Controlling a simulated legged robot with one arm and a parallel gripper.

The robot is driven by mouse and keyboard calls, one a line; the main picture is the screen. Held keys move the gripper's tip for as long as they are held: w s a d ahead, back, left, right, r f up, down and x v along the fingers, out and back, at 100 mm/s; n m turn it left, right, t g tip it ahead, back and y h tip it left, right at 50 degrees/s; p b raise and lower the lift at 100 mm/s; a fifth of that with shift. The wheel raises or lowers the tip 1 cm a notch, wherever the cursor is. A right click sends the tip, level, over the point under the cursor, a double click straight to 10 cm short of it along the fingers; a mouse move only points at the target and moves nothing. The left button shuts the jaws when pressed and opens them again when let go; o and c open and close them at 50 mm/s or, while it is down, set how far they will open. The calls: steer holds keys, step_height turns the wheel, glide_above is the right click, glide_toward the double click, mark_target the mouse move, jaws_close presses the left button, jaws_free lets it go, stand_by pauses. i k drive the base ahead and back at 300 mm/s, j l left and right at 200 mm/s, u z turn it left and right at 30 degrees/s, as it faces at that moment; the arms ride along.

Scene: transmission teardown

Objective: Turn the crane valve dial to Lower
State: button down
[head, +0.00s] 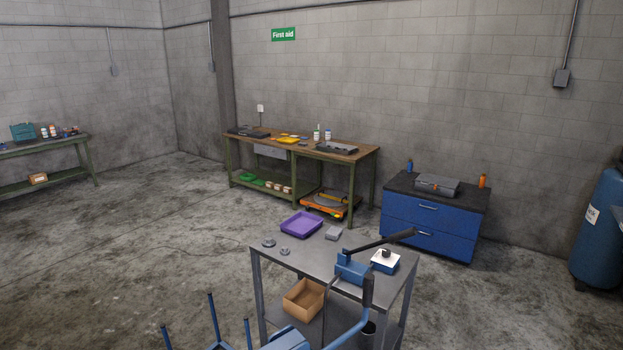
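A small black knob (386,253), which looks like the valve dial, sits on a white-topped blue box (399,263) at the right end of a grey metal cart (325,259). Its markings are too small to read, so I cannot tell its setting. Next to it on the left is a blue pump-like unit (350,269). A long black lever (385,242) rises to the right behind the knob.
The cart holds a purple tray (302,224), grey parts and, lower down, a cardboard box (303,299). A blue cabinet (430,224) stands behind. Floor at left is clear.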

mark_target(387, 253)
steer(key=i+l+u, duration=0.1)
steer(key=u, duration=0.5)
steer(key=i+l+u, duration=0.15)
steer(key=l, duration=0.25)
steer(key=i+l+u, duration=0.2)
steer(key=l, duration=0.25)
steer(key=i+l+u, duration=0.15)
steer(key=l, duration=0.3)
steer(key=i+l+u, duration=0.2)
steer(key=l, duration=0.25)
steer(key=k+l, duration=0.15)
steer(key=l, duration=0.15)
steer(key=k+l, duration=0.15)
steer(key=l, duration=0.2)
